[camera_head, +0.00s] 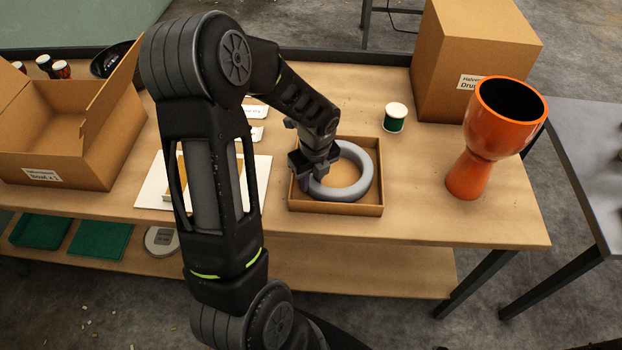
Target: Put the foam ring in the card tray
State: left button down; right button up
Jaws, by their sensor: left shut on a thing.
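The grey foam ring (367,170) is in the brown card tray (336,208) on the wooden table, within its low walls. My left gripper (309,182) is down at the ring's left side and shut on it. The gripper and wrist hide the upper left part of the ring. I cannot tell whether the ring rests fully on the tray floor. My right gripper is not in view.
An orange goblet drum (488,127) stands at the table's right end. Behind it is a closed cardboard box (470,50). A green and white tub (395,117) stands behind the tray. An open cardboard box (70,130) is at left.

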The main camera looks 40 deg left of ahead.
pick_arm(q)
jog(key=c, duration=1.2)
grip_release()
jog(key=shift+f, duration=0.1)
jog(key=shift+c, duration=0.2)
notch_tip(320, 180, up, 12)
jog(key=d, duration=0.1)
jog(key=shift+s+d, duration=0.2)
